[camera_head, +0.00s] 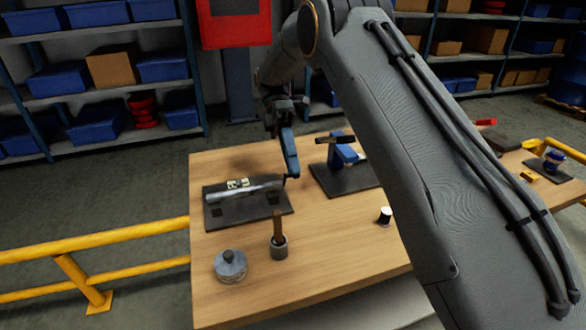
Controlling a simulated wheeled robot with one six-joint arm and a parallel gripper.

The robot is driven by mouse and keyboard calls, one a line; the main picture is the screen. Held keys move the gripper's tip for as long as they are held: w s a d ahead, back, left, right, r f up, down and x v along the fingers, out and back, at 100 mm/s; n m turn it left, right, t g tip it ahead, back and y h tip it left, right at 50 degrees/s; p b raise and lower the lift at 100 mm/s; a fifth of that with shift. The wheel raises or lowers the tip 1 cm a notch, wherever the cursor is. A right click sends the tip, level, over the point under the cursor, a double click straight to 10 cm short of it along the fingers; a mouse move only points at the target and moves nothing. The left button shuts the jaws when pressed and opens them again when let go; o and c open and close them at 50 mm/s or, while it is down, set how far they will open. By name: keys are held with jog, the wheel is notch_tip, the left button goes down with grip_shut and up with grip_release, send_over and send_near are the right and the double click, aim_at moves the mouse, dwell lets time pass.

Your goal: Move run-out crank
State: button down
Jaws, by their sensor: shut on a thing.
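A silver shaft (240,192) lies level over a dark plate (262,210) on the wooden bench, with a small white block with dark marks (238,184) behind it. My gripper (290,172) comes down from above at the shaft's right end. It is shut on what looks like the small crank there. The crank is mostly hidden by the blue and dark parts around it, so its angle cannot be told.
On the bench are a grey lidded round pot (230,266), a small cup with a brown handle (279,246), a small dark-and-white cylinder (384,216), and a blue fixture (346,155) close right of my gripper. A yellow rail (110,241) runs left. My arm hides the bench's right part.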

dwell(0.4)
jog(key=c, duration=1.7)
grip_release()
jog(key=shift+o, duration=0.2)
